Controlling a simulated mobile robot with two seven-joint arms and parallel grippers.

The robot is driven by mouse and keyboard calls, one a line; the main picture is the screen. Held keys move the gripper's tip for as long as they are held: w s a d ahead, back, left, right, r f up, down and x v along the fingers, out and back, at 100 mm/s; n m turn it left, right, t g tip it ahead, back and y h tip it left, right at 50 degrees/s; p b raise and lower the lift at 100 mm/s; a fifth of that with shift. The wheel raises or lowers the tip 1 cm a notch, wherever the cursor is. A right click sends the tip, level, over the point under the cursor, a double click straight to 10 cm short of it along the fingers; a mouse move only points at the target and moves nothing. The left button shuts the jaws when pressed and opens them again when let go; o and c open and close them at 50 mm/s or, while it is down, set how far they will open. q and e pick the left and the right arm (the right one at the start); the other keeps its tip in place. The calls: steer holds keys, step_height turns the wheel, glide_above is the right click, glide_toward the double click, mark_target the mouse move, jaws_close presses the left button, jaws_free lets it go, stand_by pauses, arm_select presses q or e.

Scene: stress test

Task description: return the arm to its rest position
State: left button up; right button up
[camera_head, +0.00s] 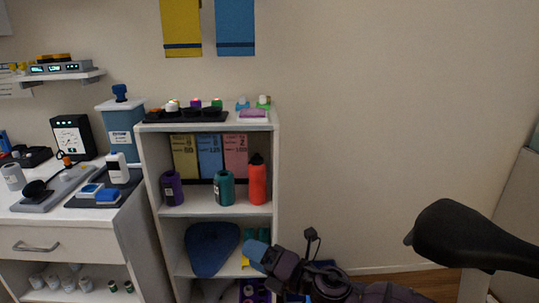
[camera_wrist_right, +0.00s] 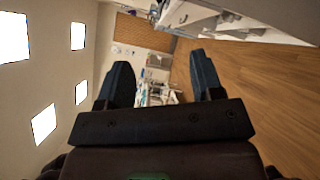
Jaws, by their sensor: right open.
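My right arm (camera_head: 335,285) reaches in low from the bottom of the head view. Its right gripper (camera_head: 257,254) points left, in front of the lower shelves of the white shelf unit (camera_head: 148,190). In the right wrist view the right gripper (camera_wrist_right: 161,80) shows two dark blue fingers spread wide, with nothing between them. The left gripper is in neither view.
The shelf unit holds a purple bottle (camera_head: 171,188), a teal bottle (camera_head: 223,188), a red bottle (camera_head: 258,182) and a blue rounded piece (camera_head: 210,248). A cluttered white counter (camera_head: 75,225) stands left. A black saddle (camera_head: 465,235) is at right. The wall between is bare.

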steer(key=s+d+f+m+t+h+p, duration=0.1)
steer(key=s+d+f+m+t+h, duration=0.3)
steer(key=d+m, duration=0.6)
steer(key=s+d+f+m+t+h+p, duration=0.1)
steer(key=s+d+m+t+h, duration=0.3)
steer(key=m, duration=1.1)
steer(key=s+d+f+m+g+h+p, duration=0.1)
steer(key=s+d+f+m+g+h, duration=0.1)
steer(key=s, duration=0.5)
steer(key=s+d+f+m+g+h+p, duration=0.1)
steer(key=s+d+f+m+g+h, duration=0.1)
steer(key=s+d+f, duration=0.5)
steer(key=s+d+f+m+g+h+p, duration=0.1)
steer(key=s+d+f+m+g+h, duration=0.1)
steer(key=s+d+f+m+h, duration=0.2)
steer(key=s+d, duration=0.3)
steer(key=s, duration=0.2)
steer(key=shift+f+m, duration=0.35)
steer(key=shift+m, duration=0.05)
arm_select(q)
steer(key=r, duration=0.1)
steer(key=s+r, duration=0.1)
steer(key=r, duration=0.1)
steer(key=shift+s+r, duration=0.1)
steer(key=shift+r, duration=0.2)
arm_select(e)
steer(key=shift+c, duration=0.3)
